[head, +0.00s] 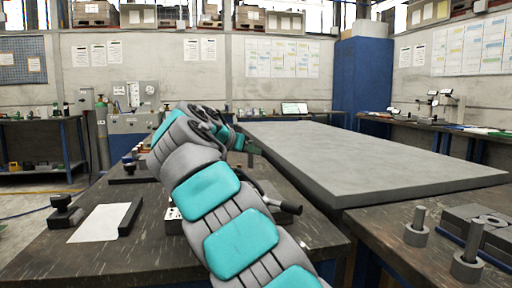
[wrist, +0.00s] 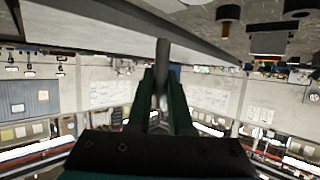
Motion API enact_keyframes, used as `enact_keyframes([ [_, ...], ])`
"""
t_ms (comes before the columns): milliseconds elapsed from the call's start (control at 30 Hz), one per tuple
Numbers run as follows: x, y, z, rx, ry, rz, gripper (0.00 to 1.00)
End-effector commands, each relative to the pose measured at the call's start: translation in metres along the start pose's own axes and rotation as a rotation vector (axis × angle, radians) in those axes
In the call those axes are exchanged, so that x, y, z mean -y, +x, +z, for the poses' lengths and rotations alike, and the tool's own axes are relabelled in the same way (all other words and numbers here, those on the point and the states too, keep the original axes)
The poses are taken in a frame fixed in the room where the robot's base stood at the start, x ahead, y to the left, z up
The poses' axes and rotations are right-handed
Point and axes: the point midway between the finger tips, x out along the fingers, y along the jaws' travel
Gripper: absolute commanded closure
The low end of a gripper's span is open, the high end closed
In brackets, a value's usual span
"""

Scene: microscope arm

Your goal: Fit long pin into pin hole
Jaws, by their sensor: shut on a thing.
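In the wrist view my gripper (wrist: 162,100) is shut on a grey cylindrical pin (wrist: 163,52), which sticks out beyond the two dark green fingers. How much of it lies between the fingers is hidden. A dark block (head: 496,222) with a round ring-like opening on top sits at the right edge. I cannot tell whether this is the pin hole. My gripper is far from it.
Two upright grey pins on round bases, a shorter one (head: 416,226) and a taller one (head: 470,250), stand on the right bench. A large grey slab (head: 370,160) fills the middle. White paper (head: 98,224) and a dark stamp-like block (head: 65,210) lie on the left table.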

Motion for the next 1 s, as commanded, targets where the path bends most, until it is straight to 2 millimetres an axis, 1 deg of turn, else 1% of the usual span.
enact_keyframes([
  [333, 0.000, 0.001, 0.000, -0.001, 0.000, 0.001, 1.00],
  [567, -0.001, 0.006, 0.013, -0.001, 0.000, 0.001, 1.00],
  [1000, -0.001, 0.020, 0.048, -0.001, 0.000, 0.002, 1.00],
])
